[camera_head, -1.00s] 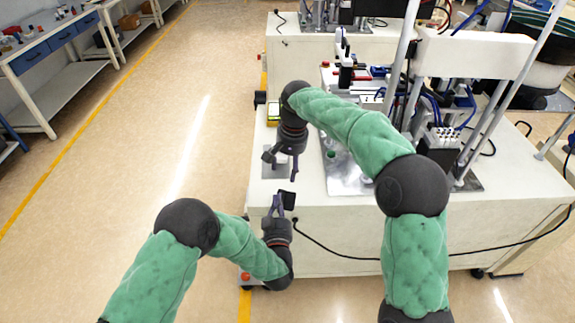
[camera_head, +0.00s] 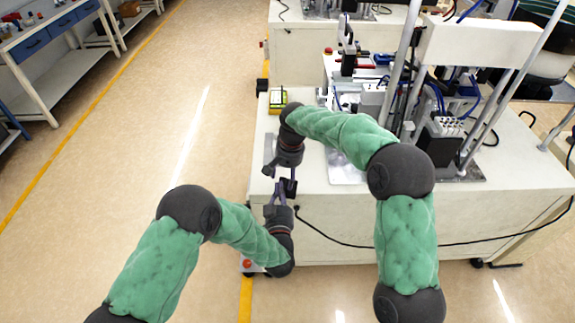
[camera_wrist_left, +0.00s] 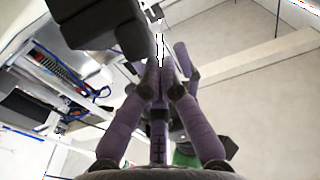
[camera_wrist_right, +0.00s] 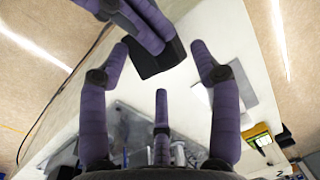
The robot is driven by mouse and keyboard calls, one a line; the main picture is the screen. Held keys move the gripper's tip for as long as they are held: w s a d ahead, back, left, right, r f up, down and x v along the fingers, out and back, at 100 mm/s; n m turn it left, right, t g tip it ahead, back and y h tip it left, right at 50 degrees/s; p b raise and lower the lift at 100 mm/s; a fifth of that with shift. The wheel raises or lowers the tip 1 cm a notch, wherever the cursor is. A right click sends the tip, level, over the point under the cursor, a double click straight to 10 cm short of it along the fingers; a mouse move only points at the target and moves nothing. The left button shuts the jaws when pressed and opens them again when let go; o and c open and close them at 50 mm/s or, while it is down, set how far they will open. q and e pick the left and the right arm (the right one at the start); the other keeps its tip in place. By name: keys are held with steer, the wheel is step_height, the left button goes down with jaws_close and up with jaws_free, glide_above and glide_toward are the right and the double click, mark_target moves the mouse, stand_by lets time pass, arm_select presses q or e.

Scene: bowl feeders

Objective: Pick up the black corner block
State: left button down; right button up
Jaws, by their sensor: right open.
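The black corner block (camera_head: 288,187) is up between my two grippers at the near left corner of the white machine table. My left gripper (camera_head: 276,207) is shut on it from the near side. My right gripper (camera_head: 284,172) comes from the far side and is open. In the right wrist view the block (camera_wrist_right: 155,55) lies between the spread fingertips of my right gripper (camera_wrist_right: 160,50), with purple left-gripper fingers over its upper part. Whether the right fingers touch it I cannot tell.
The white table (camera_head: 430,215) carries a bowl-feeder machine with posts (camera_head: 440,150) at the right. A yellow-edged device (camera_head: 278,100) stands at its far left edge. A black cable (camera_head: 340,238) hangs along the front. Open floor lies to the left.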

arm_select(q)
steer(key=shift+s+f, duration=0.1)
steer(key=shift+f, duration=0.2)
arm_select(e)
steer(key=shift+a+f, duration=0.1)
steer(key=shift+f, duration=1.05)
steer(key=c, duration=1.1)
steer(key=shift+s+a+f, duration=0.1)
steer(key=shift+s, duration=0.05)
arm_select(q)
steer(key=shift+r, duration=0.15)
steer(key=shift+d+r, duration=0.1)
steer(key=shift+r, duration=0.5)
arm_select(e)
steer(key=shift+f, duration=0.1)
jaws_close()
